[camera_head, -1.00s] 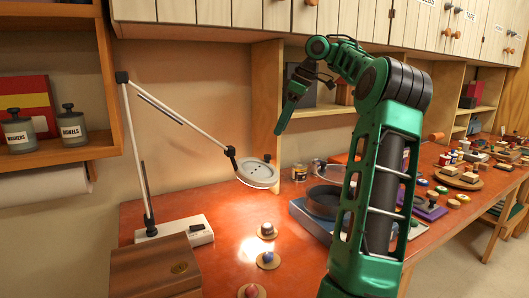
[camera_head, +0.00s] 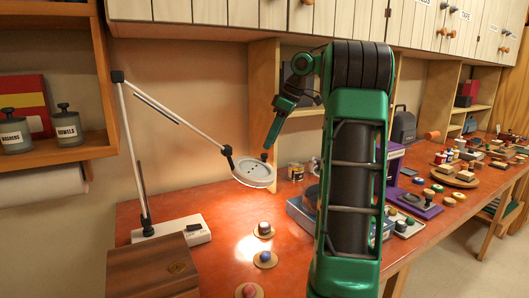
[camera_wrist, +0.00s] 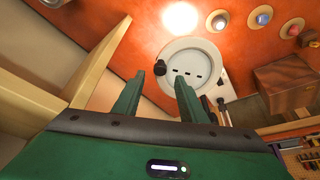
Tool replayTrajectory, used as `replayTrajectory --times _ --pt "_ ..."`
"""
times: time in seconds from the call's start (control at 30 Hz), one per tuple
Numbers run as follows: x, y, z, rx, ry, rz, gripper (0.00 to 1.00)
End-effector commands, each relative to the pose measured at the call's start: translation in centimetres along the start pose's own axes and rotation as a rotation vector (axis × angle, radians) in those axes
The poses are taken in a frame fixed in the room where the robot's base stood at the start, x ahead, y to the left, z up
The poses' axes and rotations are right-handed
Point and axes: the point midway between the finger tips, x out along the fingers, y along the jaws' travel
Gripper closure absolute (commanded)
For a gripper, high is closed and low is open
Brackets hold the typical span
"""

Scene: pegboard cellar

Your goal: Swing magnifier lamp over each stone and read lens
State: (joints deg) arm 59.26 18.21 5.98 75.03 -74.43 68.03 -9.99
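The magnifier lamp's round pale head (camera_head: 254,173) hangs on a jointed white arm above the orange bench, its base (camera_head: 195,232) at the left. Its light falls on the bench beside the stones. Three stones on round wooden discs stand in a row: a grey one (camera_head: 264,228), a bluish one (camera_head: 265,256) and a reddish one (camera_head: 248,290). My gripper (camera_head: 266,153) is at the lamp head's upper right edge. In the wrist view my gripper (camera_wrist: 157,92) has its fingers apart, with the lamp head (camera_wrist: 190,72) and its dark knob (camera_wrist: 160,68) just beyond them. Contact cannot be told.
A wooden box (camera_head: 152,268) sits at the front left of the bench. A blue tray (camera_head: 302,212) lies right of the stones, partly behind my arm. A wooden shelf upright (camera_head: 264,105) stands behind my gripper. Small items crowd the bench at the right.

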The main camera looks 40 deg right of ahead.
Motion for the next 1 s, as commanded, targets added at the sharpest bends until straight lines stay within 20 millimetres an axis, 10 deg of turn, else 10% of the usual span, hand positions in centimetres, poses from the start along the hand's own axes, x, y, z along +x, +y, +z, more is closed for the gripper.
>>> replayTrajectory --times 0.83,1.0 --pt "4.6 0.0 0.1 0.001 -0.001 0.000 0.62" --pt "4.6 0.1 0.2 0.002 -0.001 0.001 1.00"
